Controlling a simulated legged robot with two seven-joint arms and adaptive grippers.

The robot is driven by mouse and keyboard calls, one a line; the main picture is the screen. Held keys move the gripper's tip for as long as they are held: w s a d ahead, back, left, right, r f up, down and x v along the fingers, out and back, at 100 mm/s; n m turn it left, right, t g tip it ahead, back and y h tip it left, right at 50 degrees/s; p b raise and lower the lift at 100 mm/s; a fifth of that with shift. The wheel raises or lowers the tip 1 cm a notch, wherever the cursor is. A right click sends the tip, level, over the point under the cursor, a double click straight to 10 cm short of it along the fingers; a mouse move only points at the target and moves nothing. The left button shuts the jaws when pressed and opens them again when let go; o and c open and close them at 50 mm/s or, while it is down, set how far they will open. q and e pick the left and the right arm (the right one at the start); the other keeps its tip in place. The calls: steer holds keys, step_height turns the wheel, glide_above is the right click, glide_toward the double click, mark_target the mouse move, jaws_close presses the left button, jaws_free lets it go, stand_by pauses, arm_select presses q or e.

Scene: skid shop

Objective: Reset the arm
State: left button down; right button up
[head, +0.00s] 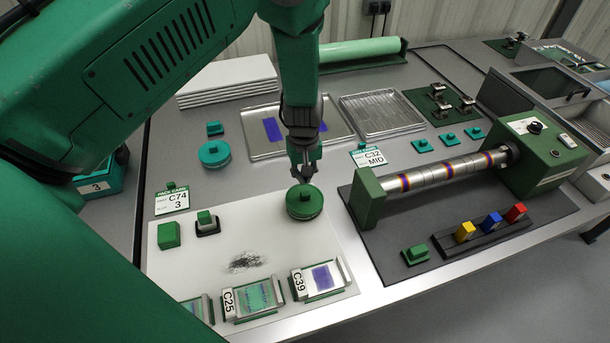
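My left arm comes in from the left, and its forearm hangs down from the top of the head view. My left gripper (303,177) points down just above a round dark green lidded piece with a knob (304,203), on the white sheet's upper right. Its fingertips are close to the knob; I cannot tell whether they touch it, or whether the fingers are open or shut. My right gripper is not in view.
The white sheet (200,265) also bears a green block (168,235), a small stamp-like block (207,222) and framed plates, C39 (322,278) among them. Metal trays (380,114) lie behind the gripper. A roller machine (440,175) stands to the right. A teal round piece (214,153) stands left.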

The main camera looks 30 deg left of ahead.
mark_target(305, 195)
arm_select(q)
steer(key=shift+f, duration=0.2)
steer(key=shift+f+b, duration=1.85)
steer(key=shift+f, duration=0.85)
steer(key=shift+r, duration=0.15)
steer(key=shift+r+p, duration=2.85)
steer(key=shift+r, duration=0.65)
steer(key=shift+f, duration=0.1)
